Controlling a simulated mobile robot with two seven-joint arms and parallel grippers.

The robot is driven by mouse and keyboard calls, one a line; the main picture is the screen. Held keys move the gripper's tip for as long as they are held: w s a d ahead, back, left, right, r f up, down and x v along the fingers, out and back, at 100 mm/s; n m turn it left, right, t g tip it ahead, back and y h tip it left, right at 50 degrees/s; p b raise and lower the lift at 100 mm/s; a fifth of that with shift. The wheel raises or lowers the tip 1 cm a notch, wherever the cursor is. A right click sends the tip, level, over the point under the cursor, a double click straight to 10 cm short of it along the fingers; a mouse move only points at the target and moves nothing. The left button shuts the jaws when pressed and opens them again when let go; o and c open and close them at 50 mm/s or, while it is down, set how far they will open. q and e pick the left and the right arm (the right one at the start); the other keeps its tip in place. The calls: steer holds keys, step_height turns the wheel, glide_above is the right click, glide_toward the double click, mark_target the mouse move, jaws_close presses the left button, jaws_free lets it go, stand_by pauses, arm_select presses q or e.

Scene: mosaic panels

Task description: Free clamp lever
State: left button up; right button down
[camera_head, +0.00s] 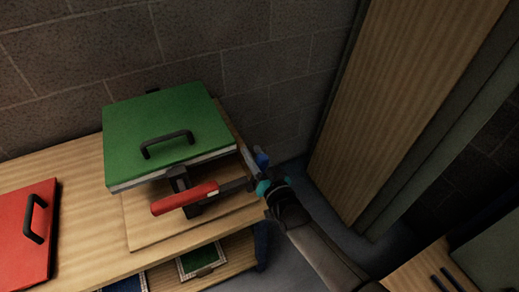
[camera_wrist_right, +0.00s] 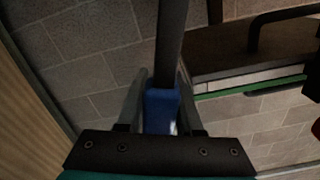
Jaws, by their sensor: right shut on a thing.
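A clamp with a red bar (camera_head: 185,197) and dark metal parts stands at the front edge of a green panel (camera_head: 165,120) with a black handle. The clamp lever's blue grip (camera_head: 262,158) is at the right end of the clamp. In the wrist view the blue grip (camera_wrist_right: 161,110) sits between my right gripper's fingers (camera_wrist_right: 162,92), with a dark bar running up from it. My right gripper (camera_head: 257,173) is shut on this grip, beside the board's right edge. My left gripper is not in view.
A red panel with a black handle (camera_head: 25,235) lies on the wooden bench (camera_head: 85,215) at the left. A lower shelf holds a framed green panel (camera_head: 201,262). A block wall (camera_head: 110,45) is behind, and a tall wooden board (camera_head: 400,90) stands at the right.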

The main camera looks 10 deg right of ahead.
steer(key=shift+s+a+n, duration=0.15)
steer(key=shift+a+n, duration=0.2)
steer(key=shift+n, duration=0.05)
steer(key=c, duration=0.6)
jaws_free()
steer(key=shift+r, duration=0.1)
steer(key=shift+o, duration=0.2)
steer(key=shift+a, duration=0.1)
steer(key=shift+s, duration=0.1)
